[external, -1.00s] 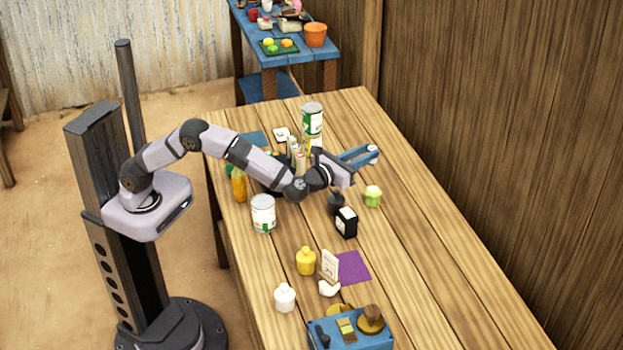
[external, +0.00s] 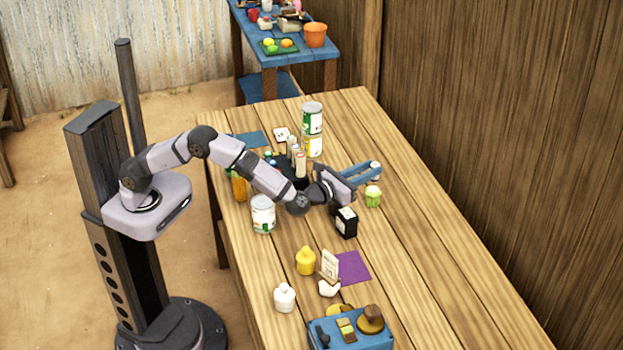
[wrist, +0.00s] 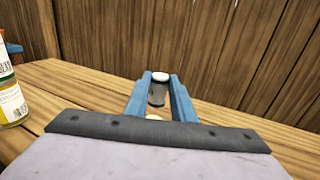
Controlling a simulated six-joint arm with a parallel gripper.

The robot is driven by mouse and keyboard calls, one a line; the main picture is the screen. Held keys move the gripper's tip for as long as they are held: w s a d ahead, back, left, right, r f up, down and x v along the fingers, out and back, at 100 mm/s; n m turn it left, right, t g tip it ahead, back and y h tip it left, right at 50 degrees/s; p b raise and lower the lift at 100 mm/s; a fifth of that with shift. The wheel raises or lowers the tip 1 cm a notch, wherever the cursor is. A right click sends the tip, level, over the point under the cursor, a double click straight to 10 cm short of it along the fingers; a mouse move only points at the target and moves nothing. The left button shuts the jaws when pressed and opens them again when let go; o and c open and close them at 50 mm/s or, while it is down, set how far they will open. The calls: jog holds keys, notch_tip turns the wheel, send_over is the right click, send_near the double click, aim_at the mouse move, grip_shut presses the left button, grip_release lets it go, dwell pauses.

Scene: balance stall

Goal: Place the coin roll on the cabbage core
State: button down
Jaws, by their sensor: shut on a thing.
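My gripper (external: 368,170) is shut on the coin roll (wrist: 158,92), a grey cylinder with a pale top, held upright between the blue fingers in the wrist view. In the external view the fingers mostly hide the roll. The cabbage core (external: 372,198) is a small pale green piece standing on the table. It is directly below my fingertips in the external view. A pale patch low between the fingers in the wrist view may be its top. I cannot tell whether the roll touches the core.
A black box (external: 346,222) stands close in front of my gripper. Stacked cans (external: 312,120) stand behind, and another can (external: 263,213) stands left. The table's right side is clear.

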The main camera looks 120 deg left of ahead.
jog(key=shift+f, duration=1.75)
jog(key=shift+f, duration=0.2)
jog(key=c, duration=1.5)
grip_release()
jog(key=shift+r, duration=0.2)
jog(key=b+v, duration=0.1)
jog(key=v, duration=1.1)
